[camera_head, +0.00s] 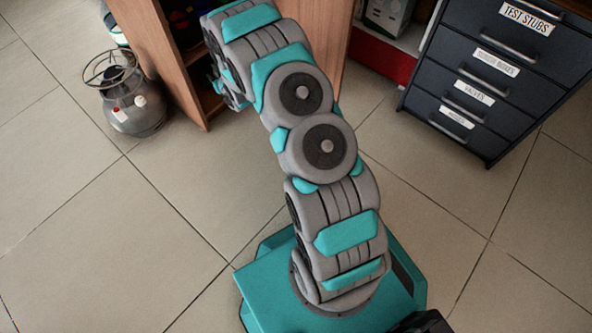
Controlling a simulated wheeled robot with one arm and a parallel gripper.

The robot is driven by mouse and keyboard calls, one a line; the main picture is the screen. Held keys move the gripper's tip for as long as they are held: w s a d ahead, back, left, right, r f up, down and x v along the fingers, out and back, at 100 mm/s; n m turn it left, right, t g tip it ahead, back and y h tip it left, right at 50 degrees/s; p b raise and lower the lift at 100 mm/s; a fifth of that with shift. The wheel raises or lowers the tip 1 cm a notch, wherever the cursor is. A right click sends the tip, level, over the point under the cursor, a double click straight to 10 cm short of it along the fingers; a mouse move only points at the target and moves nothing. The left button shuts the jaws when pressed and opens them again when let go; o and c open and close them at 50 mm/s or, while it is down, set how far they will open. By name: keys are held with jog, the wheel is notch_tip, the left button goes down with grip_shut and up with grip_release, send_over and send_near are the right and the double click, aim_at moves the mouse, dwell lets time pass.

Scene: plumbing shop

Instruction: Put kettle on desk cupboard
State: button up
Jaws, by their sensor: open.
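No kettle can be made out in the head view. A brown wooden cupboard (155,55) with an open front stands at the top, behind my arm. It may be the desk cupboard, but its top is outside the picture. Dark items sit inside it, partly hidden by my arm. My arm rises from my teal base and reaches up to the cupboard's open front. Its far end is partly hidden behind its own links, and I cannot make out any gripper fingers.
A round grey metal gas bottle (136,103) with a ring guard stands on the floor left of the cupboard. A dark drawer cabinet (492,75) with labelled drawers stands at the upper right. A red-fronted low shelf (385,55) lies between them. The tiled floor in front is clear.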

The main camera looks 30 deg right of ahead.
jog(key=s+d+r+m+g+h, duration=0.15)
jog(key=s+r+g, duration=0.65)
jog(key=s+r, duration=1)
jog(key=s+a+r+g, duration=0.1)
jog(key=s+r+g, duration=0.1)
jog(key=s, duration=1.1)
jog(key=s+a+r+g, duration=0.2)
jog(key=s+r+g, duration=0.1)
jog(key=s, duration=1.1)
jog(key=s+a+r+g+y, duration=0.1)
jog(key=s+a+r+g, duration=0.1)
jog(key=s, duration=1.2)
jog(key=shift+s+a+r, duration=0.25)
jog(key=shift+r, duration=0.5)
